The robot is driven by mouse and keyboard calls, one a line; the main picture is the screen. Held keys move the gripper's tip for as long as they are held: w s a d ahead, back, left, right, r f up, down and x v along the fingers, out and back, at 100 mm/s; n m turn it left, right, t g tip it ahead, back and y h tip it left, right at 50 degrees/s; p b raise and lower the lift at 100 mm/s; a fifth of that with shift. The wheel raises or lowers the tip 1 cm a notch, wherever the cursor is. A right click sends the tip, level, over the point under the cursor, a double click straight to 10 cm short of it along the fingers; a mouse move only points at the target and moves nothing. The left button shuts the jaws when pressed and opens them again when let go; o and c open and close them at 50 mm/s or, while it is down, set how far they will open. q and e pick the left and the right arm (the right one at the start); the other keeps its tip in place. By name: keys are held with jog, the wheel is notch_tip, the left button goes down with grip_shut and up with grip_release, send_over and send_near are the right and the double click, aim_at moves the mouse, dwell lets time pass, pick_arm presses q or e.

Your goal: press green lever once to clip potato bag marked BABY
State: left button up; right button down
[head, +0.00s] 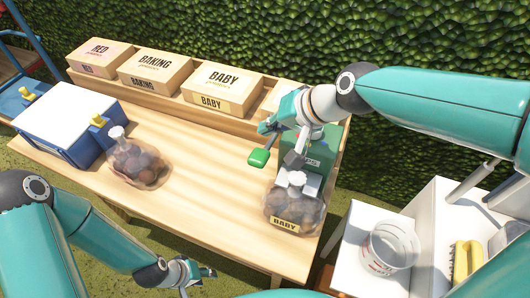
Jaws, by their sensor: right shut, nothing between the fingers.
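The green clipping machine (322,148) stands at the right end of the wooden table. Its bright green lever (258,157) sticks out to the left. The potato bag marked BABY (292,212), a clear bag of dark potatoes with a yellow label, sits upright at the machine's front, its gathered neck at the machine. My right gripper (267,127) is shut and empty, just above and behind the lever, seemingly apart from it. My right wrist hides part of the machine's top. My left gripper (200,275) is low before the table's front edge, and its finger opening is unclear.
Another tied potato bag (138,163) stands at the table's left, near a blue box with a white top (65,117). Boxes marked RED (105,55), BAKING (153,70) and BABY (222,87) line the back. A clear bucket (390,247) stands right. The table's middle is clear.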

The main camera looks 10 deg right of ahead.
aim_at(267, 149)
pick_arm(q)
jog(key=shift+f+b, duration=0.4)
jog(key=shift+f, duration=0.4)
pick_arm(e)
jog(key=shift+s+a+f, duration=0.1)
jog(key=shift+s+f, duration=0.1)
jog(key=shift+f, duration=0.65)
pick_arm(q)
jog(key=shift+f+b, duration=0.3)
jog(key=shift+b, duration=0.05)
pick_arm(e)
jog(key=shift+a+f, duration=0.1)
jog(key=shift+f, duration=0.25)
pick_arm(q)
jog(key=shift+f+b, duration=0.85)
pick_arm(e)
jog(key=shift+s+a+f, duration=0.1)
jog(key=shift+s+f, duration=0.05)
jog(key=shift+f, duration=0.35)
jog(key=shift+s+a+f, duration=0.1)
jog(key=shift+s+f, duration=0.05)
jog(key=shift+f, duration=0.35)
